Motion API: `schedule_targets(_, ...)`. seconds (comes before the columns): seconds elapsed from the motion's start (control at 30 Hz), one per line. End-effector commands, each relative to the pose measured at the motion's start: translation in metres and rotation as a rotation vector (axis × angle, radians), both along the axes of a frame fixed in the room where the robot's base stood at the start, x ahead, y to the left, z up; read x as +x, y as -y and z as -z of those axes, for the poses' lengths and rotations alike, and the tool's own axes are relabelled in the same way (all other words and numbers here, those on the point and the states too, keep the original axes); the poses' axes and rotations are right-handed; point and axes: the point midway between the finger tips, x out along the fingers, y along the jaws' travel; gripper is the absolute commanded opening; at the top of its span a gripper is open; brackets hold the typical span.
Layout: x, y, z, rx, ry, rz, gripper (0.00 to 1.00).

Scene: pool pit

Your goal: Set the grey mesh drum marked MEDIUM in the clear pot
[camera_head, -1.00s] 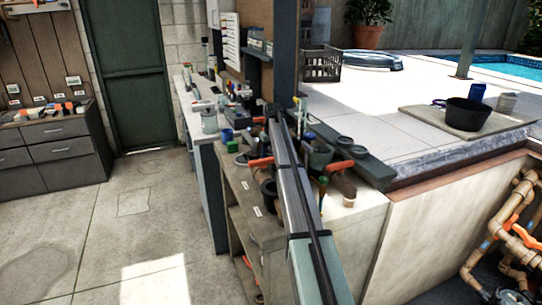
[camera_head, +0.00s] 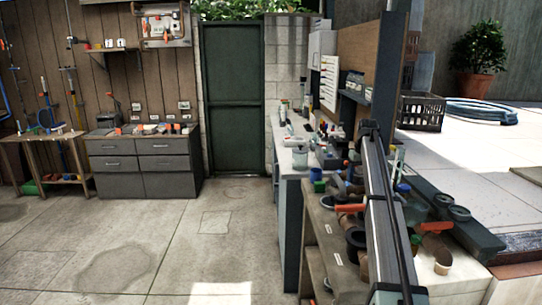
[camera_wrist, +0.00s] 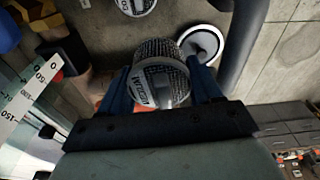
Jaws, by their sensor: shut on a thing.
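The grey mesh drum (camera_wrist: 160,82) with a MEDIUM label on its end cap is in the wrist view. My gripper (camera_wrist: 162,90) is shut on it, with one dark blue finger on each side. In the head view my arm reaches over the cluttered bench, and I cannot make out the gripper or the drum there.
In the wrist view, a white-rimmed round thing (camera_wrist: 201,44) and another labelled round thing (camera_wrist: 136,5) lie beyond the drum. A marked scale (camera_wrist: 32,88) is at left. The grey drawer cabinet (camera_head: 145,165) and open concrete floor (camera_head: 150,240) are at left in the head view.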

Motion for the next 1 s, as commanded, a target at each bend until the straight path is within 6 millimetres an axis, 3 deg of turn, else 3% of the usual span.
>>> schedule_targets(0.2, -0.039, -0.047, -0.044, -0.001, 0.002, -0.164, 0.33)
schedule_targets(0.37, -0.067, -0.080, -0.060, -0.001, 0.001, -0.241, 0.33)
schedule_targets(0.57, -0.088, -0.114, -0.039, 0.000, 0.000, -0.178, 0.33)
schedule_targets(1.0, -0.147, -0.187, 0.027, -0.001, 0.000, 0.086, 0.33)
